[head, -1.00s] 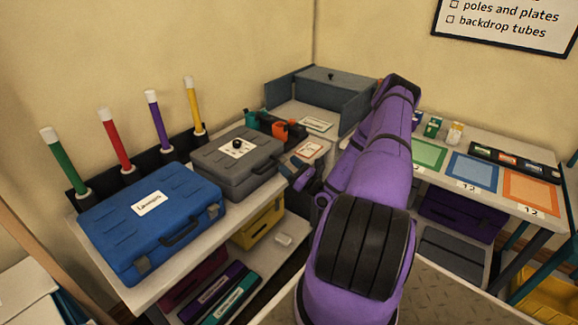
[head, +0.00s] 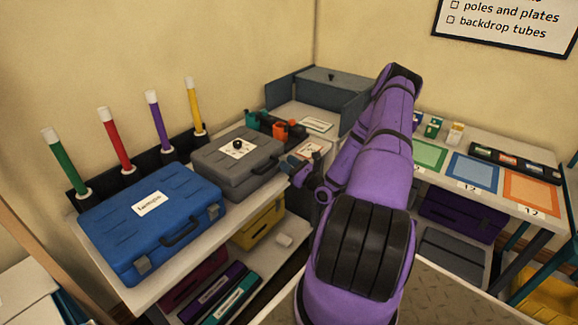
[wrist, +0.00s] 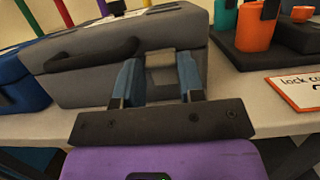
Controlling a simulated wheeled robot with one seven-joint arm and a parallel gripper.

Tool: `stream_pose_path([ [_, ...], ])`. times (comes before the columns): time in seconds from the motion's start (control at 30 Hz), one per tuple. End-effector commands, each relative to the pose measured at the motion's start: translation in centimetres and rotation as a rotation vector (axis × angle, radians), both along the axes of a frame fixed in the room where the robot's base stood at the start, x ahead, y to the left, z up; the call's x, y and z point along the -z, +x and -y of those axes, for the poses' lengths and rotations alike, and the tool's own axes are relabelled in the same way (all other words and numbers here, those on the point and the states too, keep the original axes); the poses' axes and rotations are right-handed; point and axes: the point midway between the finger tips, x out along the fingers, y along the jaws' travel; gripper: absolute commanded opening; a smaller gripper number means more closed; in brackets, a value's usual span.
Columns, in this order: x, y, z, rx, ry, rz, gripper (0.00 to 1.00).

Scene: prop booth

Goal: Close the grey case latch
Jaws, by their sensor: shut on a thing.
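The grey case (head: 238,168) stands on the bench with its lid down; in the wrist view its front (wrist: 90,75) and dark handle (wrist: 92,56) face me. The grey-brown latch (wrist: 161,62) is on the case front, right of the handle. My gripper (wrist: 159,80) has its two blue fingers on either side of the latch, shut on it. The latch's lower part is partly hidden, and I cannot tell how far it is turned. In the head view my gripper (head: 297,170) is at the case's right front; the latch is too small to make out there.
A blue case (head: 150,215) stands left of the grey one. Orange and teal cups (head: 280,131) stand in a dark holder behind. A printed card (wrist: 297,89) lies on the bench to the right. Coloured mats (head: 472,170) lie on the right bench.

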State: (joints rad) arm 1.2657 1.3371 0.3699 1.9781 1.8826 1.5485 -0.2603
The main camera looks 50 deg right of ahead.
Motion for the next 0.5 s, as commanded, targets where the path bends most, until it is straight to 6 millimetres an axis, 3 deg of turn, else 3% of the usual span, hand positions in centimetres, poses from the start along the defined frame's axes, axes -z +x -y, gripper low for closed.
stream_pose_path([
  [0.3, -0.03, 0.00, 0.02, 0.000, -0.001, -0.013, 0.12],
  [0.33, -0.03, 0.00, 0.02, 0.000, -0.001, -0.013, 0.41],
  [0.43, -0.03, 0.00, 0.00, 0.000, -0.001, -0.013, 0.62],
  [0.5, -0.02, 0.01, -0.07, -0.001, 0.000, -0.013, 0.62],
])
